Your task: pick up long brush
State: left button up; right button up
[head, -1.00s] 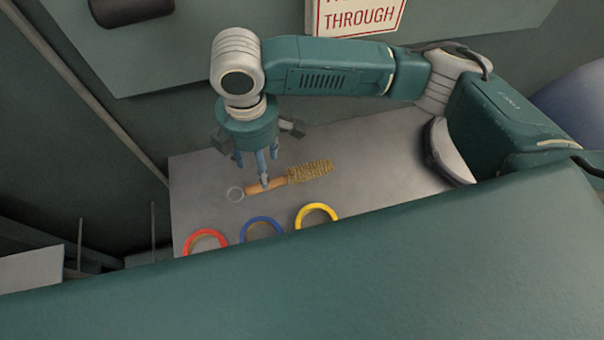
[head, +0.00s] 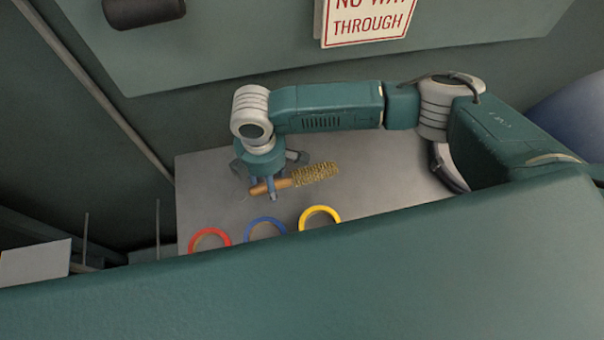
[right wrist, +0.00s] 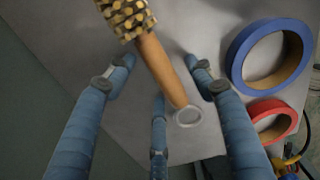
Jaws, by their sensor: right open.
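The long brush has a wooden handle and a pale bristled head (head: 316,174), and it lies on the grey table (head: 390,178). My right gripper (head: 262,189) is over the handle, with its fingers pointing down around it. In the right wrist view the brush handle (right wrist: 163,70) runs between the spread blue fingers of the open gripper (right wrist: 160,85), with a pale ring at the handle's end. I cannot tell whether any finger touches the handle. My left gripper is not in view.
Red (head: 209,232), blue (head: 264,222) and yellow (head: 319,211) tape rolls lie along the table's near side. A red-lettered sign (head: 368,22) is on the wall behind. The table right of the brush is clear.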

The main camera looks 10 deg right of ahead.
jog(key=shift+c, duration=0.2)
jog(key=c, duration=1.3)
notch_tip(320, 180, up, 20)
jog(key=shift+r+b, duration=0.1)
jog(key=shift+b, duration=0.4)
grip_shut()
